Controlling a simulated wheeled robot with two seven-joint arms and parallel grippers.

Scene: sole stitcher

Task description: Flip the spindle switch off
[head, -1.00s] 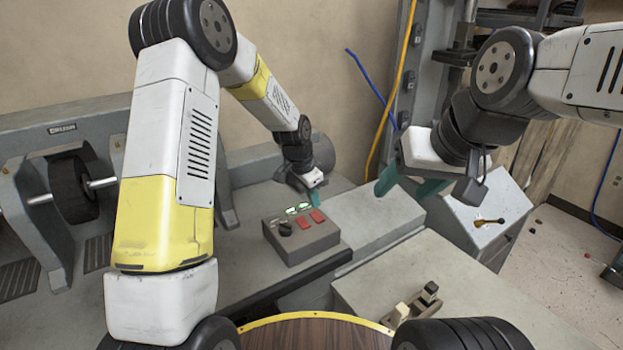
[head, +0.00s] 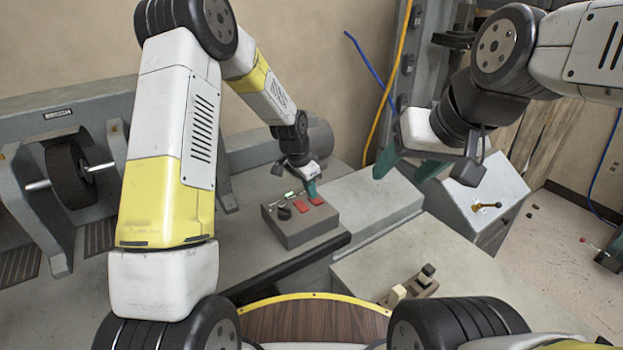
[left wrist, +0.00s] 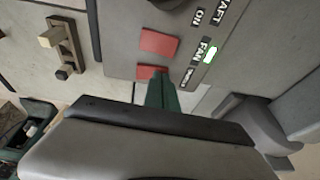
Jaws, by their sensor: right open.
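The grey control box (head: 292,226) on the bench has a dark knob (head: 284,212) and two red switches. One red switch (head: 301,206) is in the middle and the other (head: 316,200) at the right. In the left wrist view they are the upper red switch (left wrist: 158,43) and lower red switch (left wrist: 150,72). A green lamp (left wrist: 210,54) is lit by the FAN label; the smaller label below is unreadable. My left gripper (head: 311,190) looks shut and empty, its teal tip (left wrist: 162,92) right beside the lower switch; contact is unclear. My right gripper (head: 403,168) is open and empty.
A grey block (head: 375,208) lies right of the box. A fixture with pale and dark knobs (head: 410,287) sits in front. A grey cabinet with a yellow lever (head: 486,206) stands at the right. A wheel machine (head: 72,180) stands at the left.

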